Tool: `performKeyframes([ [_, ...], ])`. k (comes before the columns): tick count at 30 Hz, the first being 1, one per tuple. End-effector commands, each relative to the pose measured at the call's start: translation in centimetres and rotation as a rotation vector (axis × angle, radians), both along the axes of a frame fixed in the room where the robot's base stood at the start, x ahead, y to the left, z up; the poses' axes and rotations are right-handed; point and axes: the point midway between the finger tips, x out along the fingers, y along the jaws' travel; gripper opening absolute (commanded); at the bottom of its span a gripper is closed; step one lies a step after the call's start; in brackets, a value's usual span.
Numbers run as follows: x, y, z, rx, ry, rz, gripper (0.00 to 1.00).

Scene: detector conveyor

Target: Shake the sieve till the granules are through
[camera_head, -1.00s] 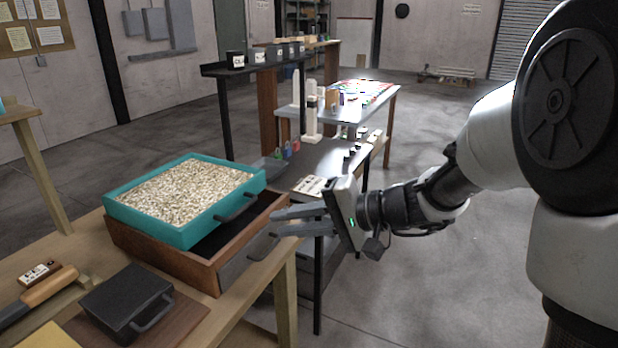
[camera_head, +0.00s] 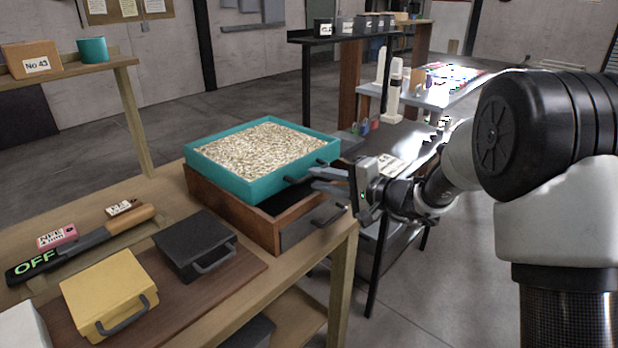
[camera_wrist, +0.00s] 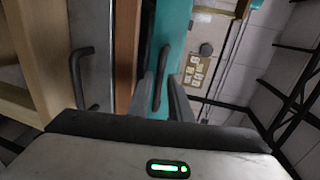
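The teal sieve (camera_head: 257,187) is heaped with pale granules (camera_head: 262,150) and sits on top of a brown wooden box (camera_head: 230,212). Its dark handle (camera_wrist: 159,80) sticks out on the side facing my gripper. My gripper (camera_head: 314,180) is at that handle, with its grey fingers pointing left. In the wrist view the fingers (camera_wrist: 163,92) stand apart on either side of the handle, with space visible between finger and handle. I cannot tell whether either finger touches it. The inside of the box is mostly hidden and dark.
The box has its own metal handle (camera_head: 330,214) just below my gripper. A black case (camera_head: 195,244), a yellow case (camera_head: 108,290) and a wooden-handled tool marked OFF (camera_head: 80,250) lie on the wooden bench. A dark table (camera_head: 395,135) stands behind.

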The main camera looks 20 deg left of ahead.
Motion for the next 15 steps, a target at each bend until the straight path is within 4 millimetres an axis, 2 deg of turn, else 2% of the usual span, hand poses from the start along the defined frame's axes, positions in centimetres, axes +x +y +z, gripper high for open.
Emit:
performKeyframes([
  [3,0.7,1.9,-0.5,0.000,0.000,0.003,0.18],
  [6,1.2,3.0,-0.7,0.000,0.000,0.001,0.18],
  [15,1.6,3.9,-0.9,0.000,0.000,0.000,0.18],
])
